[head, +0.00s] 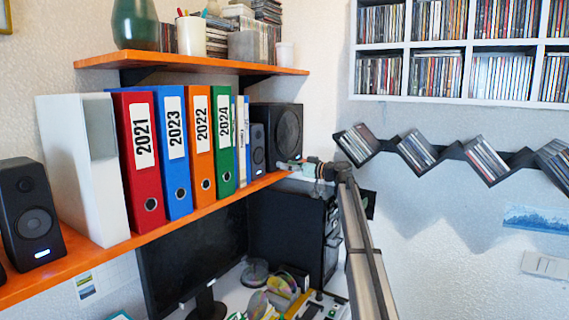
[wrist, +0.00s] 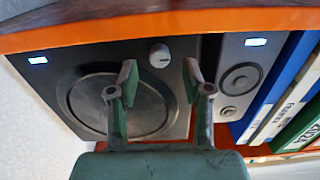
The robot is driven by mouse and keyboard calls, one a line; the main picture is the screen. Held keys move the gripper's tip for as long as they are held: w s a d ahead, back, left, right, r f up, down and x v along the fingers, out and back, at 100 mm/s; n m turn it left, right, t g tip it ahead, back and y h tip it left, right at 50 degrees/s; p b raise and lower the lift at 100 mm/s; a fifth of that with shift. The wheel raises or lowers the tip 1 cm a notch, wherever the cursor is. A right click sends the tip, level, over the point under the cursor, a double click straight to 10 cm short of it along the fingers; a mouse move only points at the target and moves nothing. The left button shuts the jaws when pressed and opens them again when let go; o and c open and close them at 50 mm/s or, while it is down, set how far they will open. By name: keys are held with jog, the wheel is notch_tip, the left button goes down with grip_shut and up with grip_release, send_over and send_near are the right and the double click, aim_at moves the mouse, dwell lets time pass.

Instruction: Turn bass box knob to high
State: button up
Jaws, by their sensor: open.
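The bass box (head: 277,128) is a dark speaker box at the right end of the lower orange shelf. It fills the middle of the wrist view (wrist: 95,65), with a large round driver. Its small round silver knob (wrist: 159,55) sits on the front face near the orange shelf board, with a small mark on it. The knob is hidden in the head view. My gripper (head: 283,167) is in front of the box's lower part. In the wrist view my gripper (wrist: 159,72) is open, with one finger to each side of the knob; I cannot see contact.
The orange shelf (wrist: 210,20) runs close by the knob. A small speaker (head: 258,150) and binders (head: 225,140) stand to the left of the box. A monitor (head: 195,255) is below. A zigzag disc rack (head: 400,150) hangs on the right wall.

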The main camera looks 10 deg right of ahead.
jog(key=shift+x, duration=1.25)
jog(key=shift+c, duration=0.3)
grip_shut()
jog(key=shift+m+b, duration=0.5)
jog(key=shift+m, duration=0.3)
jog(key=shift+o, duration=0.3)
grip_release()
